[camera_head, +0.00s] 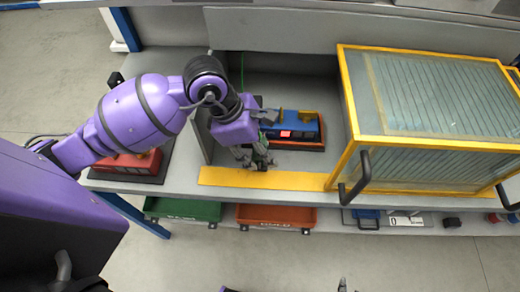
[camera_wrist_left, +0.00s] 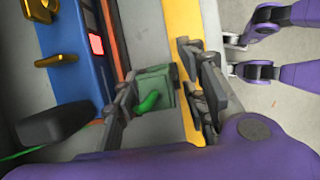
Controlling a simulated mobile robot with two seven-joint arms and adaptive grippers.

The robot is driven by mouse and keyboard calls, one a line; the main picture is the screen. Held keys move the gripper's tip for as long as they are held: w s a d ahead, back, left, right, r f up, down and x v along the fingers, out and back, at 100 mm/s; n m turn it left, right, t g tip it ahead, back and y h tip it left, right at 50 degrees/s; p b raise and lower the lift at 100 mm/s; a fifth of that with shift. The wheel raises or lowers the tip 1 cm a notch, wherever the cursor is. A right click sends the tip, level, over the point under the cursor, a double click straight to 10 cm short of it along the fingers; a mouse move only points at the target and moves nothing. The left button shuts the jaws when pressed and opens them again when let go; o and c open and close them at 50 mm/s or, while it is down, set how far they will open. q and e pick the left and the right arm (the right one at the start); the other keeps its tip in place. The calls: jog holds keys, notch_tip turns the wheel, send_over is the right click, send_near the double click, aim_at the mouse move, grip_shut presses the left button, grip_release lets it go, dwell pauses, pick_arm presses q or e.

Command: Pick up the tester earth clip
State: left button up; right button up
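The tester earth clip looks to be the small green block with a bright green curved part (camera_wrist_left: 155,88) in the left wrist view. It is on the grey bench surface beside the yellow strip. My left gripper (camera_head: 257,160) points down at the front of the bay. In the left wrist view its fingers (camera_wrist_left: 160,100) are apart, one on each side of the clip. A gap shows between the clip and the right finger; contact on the left side is unclear. In the head view the gripper mostly hides the clip.
A blue tester with a red light (camera_head: 300,127) sits in an orange-edged tray just right of the gripper. A yellow-framed glass enclosure (camera_head: 430,95) stands further right, its black handle (camera_head: 355,180) jutting forward. Green (camera_head: 183,209) and orange-red (camera_head: 276,217) bins are below the bench's front edge.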

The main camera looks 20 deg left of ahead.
pick_arm(q)
grip_shut()
pick_arm(e)
jog(key=shift+s+f, duration=0.1)
jog(key=shift+s, duration=0.2)
pick_arm(q)
jog(key=shift+r, duration=0.1)
